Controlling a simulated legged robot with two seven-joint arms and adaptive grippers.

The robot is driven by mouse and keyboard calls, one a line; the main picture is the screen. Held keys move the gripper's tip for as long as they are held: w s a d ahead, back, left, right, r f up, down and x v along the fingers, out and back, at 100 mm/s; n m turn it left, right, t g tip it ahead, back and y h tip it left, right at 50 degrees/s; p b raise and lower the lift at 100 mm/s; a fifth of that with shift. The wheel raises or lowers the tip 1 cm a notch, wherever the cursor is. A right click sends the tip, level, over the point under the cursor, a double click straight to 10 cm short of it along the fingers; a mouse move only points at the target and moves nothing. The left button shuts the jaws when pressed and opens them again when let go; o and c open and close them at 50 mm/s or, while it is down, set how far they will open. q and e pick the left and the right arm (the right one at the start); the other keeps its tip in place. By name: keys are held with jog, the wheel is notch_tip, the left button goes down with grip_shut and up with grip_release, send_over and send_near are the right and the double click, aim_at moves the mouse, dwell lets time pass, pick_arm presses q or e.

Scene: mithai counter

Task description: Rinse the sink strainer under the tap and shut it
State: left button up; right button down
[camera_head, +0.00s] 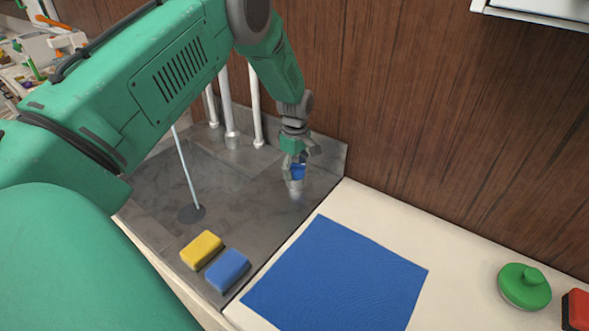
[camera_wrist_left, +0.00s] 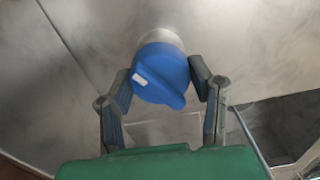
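Water runs in a thin stream (camera_head: 183,165) onto a dark round piece (camera_head: 190,215) in the grey sink area; I cannot tell whether this is the strainer or the drain. A blue tap knob (camera_head: 298,171) sits on a short metal stem (camera_head: 295,187) at the right of the sink area. My left gripper (camera_head: 295,165) is at the knob. In the left wrist view, the fingers of my left gripper (camera_wrist_left: 162,78) are on both sides of the blue knob (camera_wrist_left: 160,75) and appear to touch it. My arm hides the spout. My right gripper is out of view.
A yellow sponge (camera_head: 201,250) and a blue sponge (camera_head: 228,270) lie at the sink's front edge. A blue cloth (camera_head: 340,280) lies flat on the pale counter (camera_head: 450,260). A green lid (camera_head: 524,286) and a red object (camera_head: 577,310) are at the right. White pipes (camera_head: 256,105) stand along the wooden wall.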

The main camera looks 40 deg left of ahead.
aim_at(297, 164)
pick_arm(q)
jog(key=o, duration=0.3)
jog(key=shift+w+d+r, duration=0.15)
jog(key=shift+w, duration=0.1)
jog(key=shift+d, duration=0.1)
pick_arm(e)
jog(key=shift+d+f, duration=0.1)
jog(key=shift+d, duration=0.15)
pick_arm(q)
jog(key=shift+s, duration=0.1)
notch_tip(297, 164, up, 12)
jog(key=shift+d+f, duration=0.1)
jog(key=shift+d, duration=0.05)
jog(key=shift+a, duration=0.25)
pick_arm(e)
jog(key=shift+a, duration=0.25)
